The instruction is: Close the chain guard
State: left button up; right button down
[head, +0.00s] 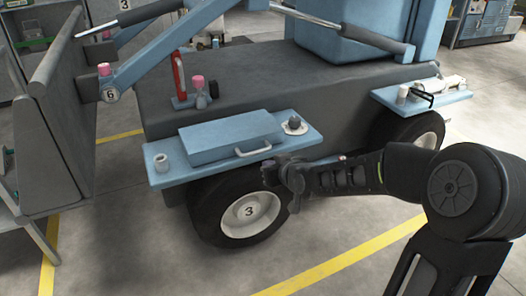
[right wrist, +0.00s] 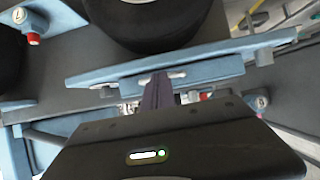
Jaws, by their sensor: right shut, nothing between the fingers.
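A blue box-like cover with a pale bar handle, which looks like the chain guard (head: 230,135), lies flat on the blue side ledge of the machine in the head view. Its handle (head: 253,151) faces the front edge. I see no open gap under it. My right gripper (head: 291,186) is below and right of the handle, beside the ledge's front edge and above the front wheel. In the right wrist view the fingers (right wrist: 158,88) are together and empty, and pale handle ends show on both sides of them. Contact cannot be told. My left gripper is out of view.
The front wheel (head: 249,216) is below the ledge (head: 164,179). A second blue ledge (head: 440,97) is at right. The floor in front is clear, with yellow lines.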

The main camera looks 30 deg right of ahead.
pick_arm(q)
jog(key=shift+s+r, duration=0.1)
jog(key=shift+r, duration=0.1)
pick_arm(e)
jog(key=shift+s+f, duration=0.3)
jog(key=shift+s, duration=0.25)
jog(key=shift+s+f, duration=0.3)
jog(key=shift+s, duration=0.25)
